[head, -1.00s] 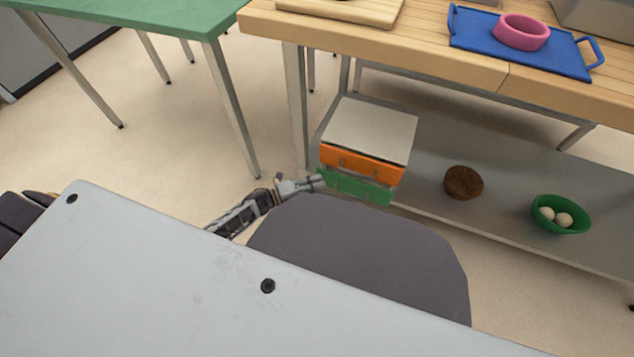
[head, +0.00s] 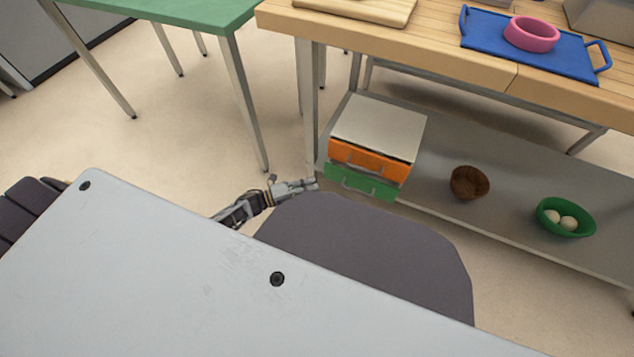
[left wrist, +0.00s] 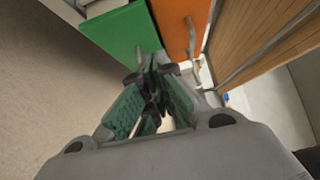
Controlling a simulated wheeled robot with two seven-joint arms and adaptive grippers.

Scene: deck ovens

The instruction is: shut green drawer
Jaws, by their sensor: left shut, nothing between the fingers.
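The small drawer unit (head: 376,128) has a white top and stands on the lower shelf of the wooden table. Its orange drawer (head: 367,159) is above the green drawer (head: 362,184), and both have bar handles. My left gripper (head: 314,184) is shut and empty, just left of the green front, with a small gap. In the left wrist view the green drawer (left wrist: 126,36) and orange drawer (left wrist: 181,22) lie beyond the shut fingertips (left wrist: 154,68). My right gripper is not in view.
On the same shelf (head: 430,188) are a brown bowl (head: 469,183) and a green bowl (head: 566,218) with two pale balls. A table leg (head: 308,105) stands left of the unit. A blue tray (head: 490,45) with a pink bowl (head: 531,34) is on the tabletop.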

